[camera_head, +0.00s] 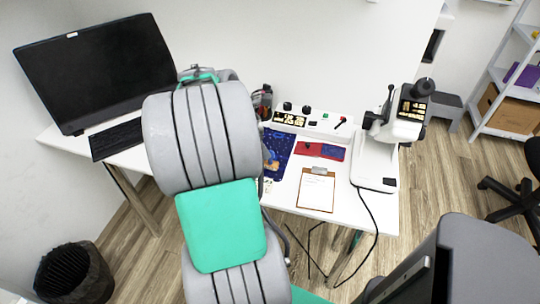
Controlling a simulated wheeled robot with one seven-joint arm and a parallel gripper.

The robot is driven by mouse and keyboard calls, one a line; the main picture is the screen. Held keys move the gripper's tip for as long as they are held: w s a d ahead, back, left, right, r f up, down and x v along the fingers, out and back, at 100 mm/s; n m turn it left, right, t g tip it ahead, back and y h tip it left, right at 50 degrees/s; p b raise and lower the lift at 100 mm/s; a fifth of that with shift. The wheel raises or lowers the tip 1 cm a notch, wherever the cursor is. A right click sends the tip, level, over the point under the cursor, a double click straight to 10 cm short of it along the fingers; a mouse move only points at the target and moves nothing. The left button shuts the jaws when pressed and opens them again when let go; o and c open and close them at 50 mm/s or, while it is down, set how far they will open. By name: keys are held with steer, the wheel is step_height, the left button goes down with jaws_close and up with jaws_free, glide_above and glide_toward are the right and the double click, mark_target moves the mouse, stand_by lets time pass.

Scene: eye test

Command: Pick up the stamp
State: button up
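No stamp can be told for sure. Small black-topped pieces, one of them a black knob (287,106) and another a black knob (306,109), stand at the back of the desk and could be stamps, but they are too small to tell. My grey and green arm rises across the left middle of the view and covers part of the desk. My gripper cannot be made out; the arm hides that area.
The white desk (340,206) holds a monitor (98,68), a keyboard (117,139), a clipboard (316,191), a blue sheet (278,148), a red and blue mat (318,151) and a microscope (402,118). A black bin (74,275) and a shelf (516,82) stand on the floor.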

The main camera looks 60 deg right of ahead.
mark_target(270, 160)
steer(key=x, duration=0.5)
steer(key=d+b+x, duration=0.1)
steer(key=x, duration=0.2)
steer(key=shift+r, duration=0.1)
steer(key=shift+a, duration=0.1)
jaws_close()
